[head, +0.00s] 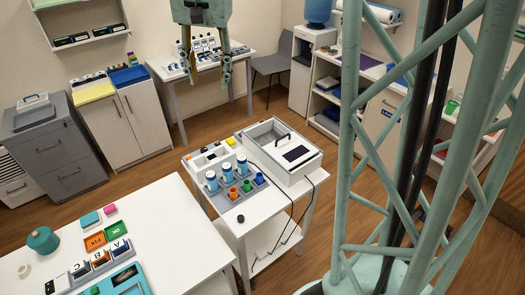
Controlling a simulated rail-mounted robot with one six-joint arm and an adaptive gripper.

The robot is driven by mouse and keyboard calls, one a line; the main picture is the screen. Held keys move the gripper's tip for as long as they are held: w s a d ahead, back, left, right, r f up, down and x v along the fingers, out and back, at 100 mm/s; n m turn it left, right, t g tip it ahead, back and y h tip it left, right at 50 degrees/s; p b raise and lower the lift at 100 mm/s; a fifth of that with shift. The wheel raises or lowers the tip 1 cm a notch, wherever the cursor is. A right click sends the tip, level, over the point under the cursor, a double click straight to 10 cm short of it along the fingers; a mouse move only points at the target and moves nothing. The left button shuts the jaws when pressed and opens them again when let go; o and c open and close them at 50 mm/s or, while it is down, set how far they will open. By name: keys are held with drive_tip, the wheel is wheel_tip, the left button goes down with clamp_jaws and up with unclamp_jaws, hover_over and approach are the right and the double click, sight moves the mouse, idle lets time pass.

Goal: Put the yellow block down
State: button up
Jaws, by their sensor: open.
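A small yellow block (230,142) sits at the back right of a light tray on the white cart (255,205), close to the white box. My gripper (207,80) hangs at the top of the head view. Its two fingers point down and stand wide apart, with nothing visible between them. It appears well above the furniture and apart from the yellow block.
A white table (165,225) is at front left. Brown floor (160,176) shows between the furniture.

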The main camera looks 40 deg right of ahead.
drive_tip(key=s+a+r+n+t, duration=0.1)
drive_tip(key=s+a+r+n, duration=0.15)
drive_tip(key=s, duration=0.75)
drive_tip(key=s+a+r+n, duration=0.2)
drive_tip(key=s+a+r, duration=0.15)
drive_tip(key=s, duration=0.55)
drive_tip(key=s+a+f+n, duration=0.1)
drive_tip(key=s+n, duration=0.1)
drive_tip(key=s, duration=0.7)
drive_tip(key=s+a+f+n, duration=0.1)
drive_tip(key=s+n, duration=0.1)
drive_tip(key=s, duration=0.7)
drive_tip(key=shift+s+a+t, duration=0.2)
drive_tip(key=shift+a+t, duration=0.1)
drive_tip(key=shift+t, duration=0.1)
drive_tip(key=shift+w+f, duration=0.1)
drive_tip(key=shift+w, duration=0.05)
wheel_tip(320, 180, down, 16)
drive_tip(key=b, duration=1.6)
